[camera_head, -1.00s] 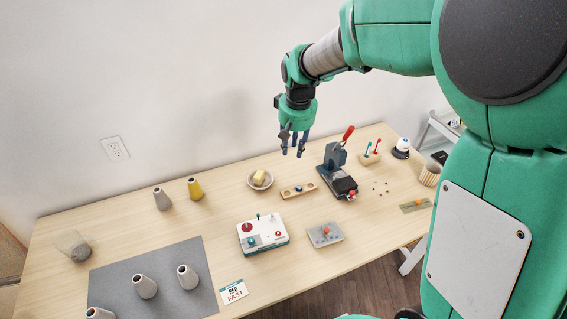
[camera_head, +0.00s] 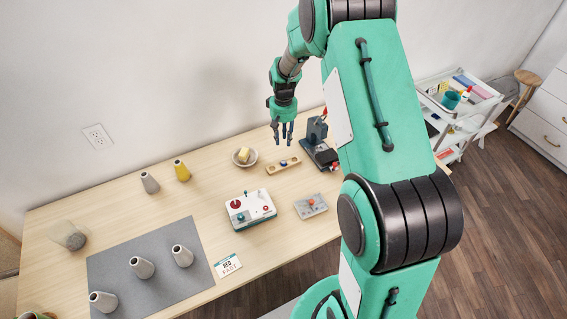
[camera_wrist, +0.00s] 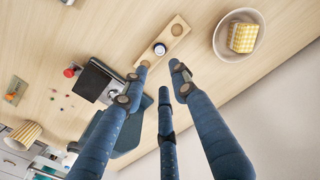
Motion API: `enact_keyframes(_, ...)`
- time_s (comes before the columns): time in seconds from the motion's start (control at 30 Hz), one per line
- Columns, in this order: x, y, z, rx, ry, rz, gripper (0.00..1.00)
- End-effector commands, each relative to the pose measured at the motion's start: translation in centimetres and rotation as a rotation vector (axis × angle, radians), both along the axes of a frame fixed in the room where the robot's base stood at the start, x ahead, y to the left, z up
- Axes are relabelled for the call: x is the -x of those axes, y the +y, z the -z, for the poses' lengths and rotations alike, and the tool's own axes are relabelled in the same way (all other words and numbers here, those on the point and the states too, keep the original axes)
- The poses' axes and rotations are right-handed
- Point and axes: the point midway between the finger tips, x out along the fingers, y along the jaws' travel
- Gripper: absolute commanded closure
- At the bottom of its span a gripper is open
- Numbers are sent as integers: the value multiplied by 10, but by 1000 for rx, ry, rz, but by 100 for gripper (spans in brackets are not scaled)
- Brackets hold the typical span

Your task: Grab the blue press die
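A wooden block with round seats (camera_head: 283,166) lies on the table between the bowl and the press. In the wrist view, the block (camera_wrist: 176,31) holds one small round piece with a dark blue-black rim and pale top (camera_wrist: 159,49); it may be the blue press die, but its colour is hard to tell. The other seats look empty. My gripper (camera_head: 283,138) hangs above the table near the block, fingers down. In the wrist view, its fingers (camera_wrist: 157,84) are spread with nothing between them, and the small piece shows just beyond the tips, apart from them.
A dark press (camera_head: 318,148) with a red handle stands right of the block, partly behind my arm. A bowl with yellow cloth (camera_head: 244,156) is at the left. A control box (camera_head: 250,209) and grey plate (camera_head: 310,206) lie in front. Vases stand farther left.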

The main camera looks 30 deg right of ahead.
Motion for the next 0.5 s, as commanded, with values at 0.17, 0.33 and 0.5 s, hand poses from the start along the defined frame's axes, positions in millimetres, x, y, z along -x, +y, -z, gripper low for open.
enact_keyframes(0.17, 0, 0, 0, 0, 0, 0, 72)
enact_keyframes(0.33, 0, 0, 1, 0, 0, 0, 72)
enact_keyframes(0.5, 0, 0, 11, 0, 1, 0, 72)
